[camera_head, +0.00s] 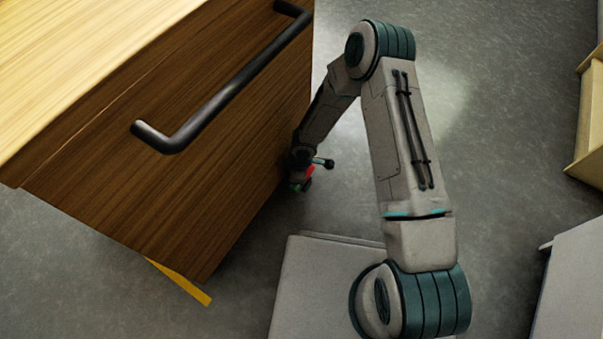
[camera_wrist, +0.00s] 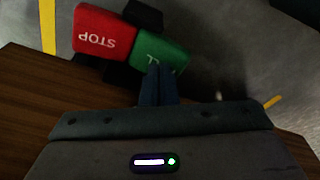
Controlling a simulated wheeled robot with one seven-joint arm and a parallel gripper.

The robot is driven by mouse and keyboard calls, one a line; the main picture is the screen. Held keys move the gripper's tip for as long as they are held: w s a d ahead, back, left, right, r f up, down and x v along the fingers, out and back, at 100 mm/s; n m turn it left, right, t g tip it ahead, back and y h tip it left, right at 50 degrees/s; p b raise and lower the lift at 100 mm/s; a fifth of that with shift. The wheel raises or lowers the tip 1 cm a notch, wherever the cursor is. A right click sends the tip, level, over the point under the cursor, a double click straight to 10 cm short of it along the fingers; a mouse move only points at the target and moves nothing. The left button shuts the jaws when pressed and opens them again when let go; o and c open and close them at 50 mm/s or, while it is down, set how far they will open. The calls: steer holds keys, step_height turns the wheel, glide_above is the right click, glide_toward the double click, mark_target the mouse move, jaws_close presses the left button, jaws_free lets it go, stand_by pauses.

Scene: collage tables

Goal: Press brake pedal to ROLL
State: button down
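The brake pedal shows in the wrist view as a red half (camera_wrist: 100,30) marked STOP and a green half (camera_wrist: 162,48) whose lettering is mostly covered. The text appears upside down. My gripper (camera_wrist: 158,70) has its two dark fingers together, with nothing visible between them. The fingertips overlap the lower part of the green half; I cannot tell whether they touch or press it. In the head view my gripper (camera_head: 303,180) is low beside the wooden cart (camera_head: 200,200), and a small bit of the red half (camera_head: 310,171) shows there. The green half is mostly hidden there.
A black handle (camera_head: 225,92) runs along the cart's upper side. A yellow strip (camera_head: 182,282) lies on the grey floor below the cart's corner. A light wooden box-like piece (camera_head: 588,130) stands at the right edge. The floor between is clear.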

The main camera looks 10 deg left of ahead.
steer(key=shift+f+b, duration=0.3)
steer(key=shift+f, duration=0.05)
steer(key=shift+r, duration=0.15)
steer(key=shift+r+p, duration=2.7)
steer(key=shift+r, duration=0.7)
